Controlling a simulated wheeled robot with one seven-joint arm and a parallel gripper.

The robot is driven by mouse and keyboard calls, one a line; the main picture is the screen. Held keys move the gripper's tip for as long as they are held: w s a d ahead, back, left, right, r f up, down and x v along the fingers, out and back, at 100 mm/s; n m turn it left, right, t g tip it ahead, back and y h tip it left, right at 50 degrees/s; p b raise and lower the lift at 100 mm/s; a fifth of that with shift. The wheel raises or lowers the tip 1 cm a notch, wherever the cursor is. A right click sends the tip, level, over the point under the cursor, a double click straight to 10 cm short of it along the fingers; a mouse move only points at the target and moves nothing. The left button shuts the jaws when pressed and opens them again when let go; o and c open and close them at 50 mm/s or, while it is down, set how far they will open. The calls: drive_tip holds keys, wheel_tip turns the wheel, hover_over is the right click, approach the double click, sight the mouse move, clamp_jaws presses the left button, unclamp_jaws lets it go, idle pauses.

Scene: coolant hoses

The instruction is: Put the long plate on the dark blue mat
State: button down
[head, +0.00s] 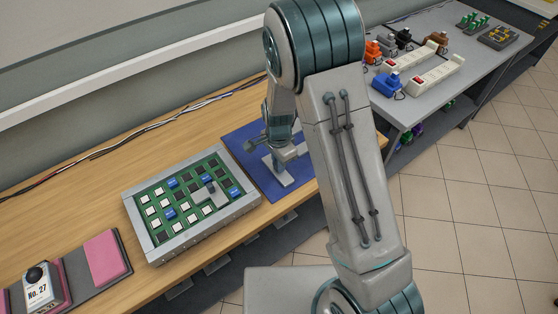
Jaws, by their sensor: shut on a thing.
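The dark blue mat (242,150) lies flat on the wooden bench, just right of the green board. My gripper (281,158) is low over the mat and is shut on a light grey piece that looks like the long plate (280,176). The plate's lower end shows below the fingers, over the mat. I cannot tell whether it touches the mat. My arm hides the mat's right part and some of the gripper.
A grey-framed green board (196,209) with white, black and blue squares stands left of the mat. A grey piece (212,194) lies on it. Pink pads (106,257) and a "No. 27" box (38,287) are at lower left. Cables (130,136) run along the wall.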

drive_tip(key=shift+f, duration=0.1)
drive_tip(key=shift+f, duration=0.15)
drive_tip(key=c, duration=1.4)
unclamp_jaws()
drive_tip(key=shift+o, duration=0.2)
wheel_tip(320, 180, up, 12)
drive_tip(key=s+d+r+n+t, duration=0.1)
drive_tip(key=s+d+r+n, duration=0.4)
drive_tip(key=s, duration=0.4)
drive_tip(key=s+d+r+n+t, duration=0.2)
drive_tip(key=s+d+r+n, duration=0.4)
drive_tip(key=s+d+r, duration=0.2)
drive_tip(key=shift+s+d+b, duration=0.25)
drive_tip(key=shift+s+b, duration=0.05)
drive_tip(key=shift+s, duration=0.8)
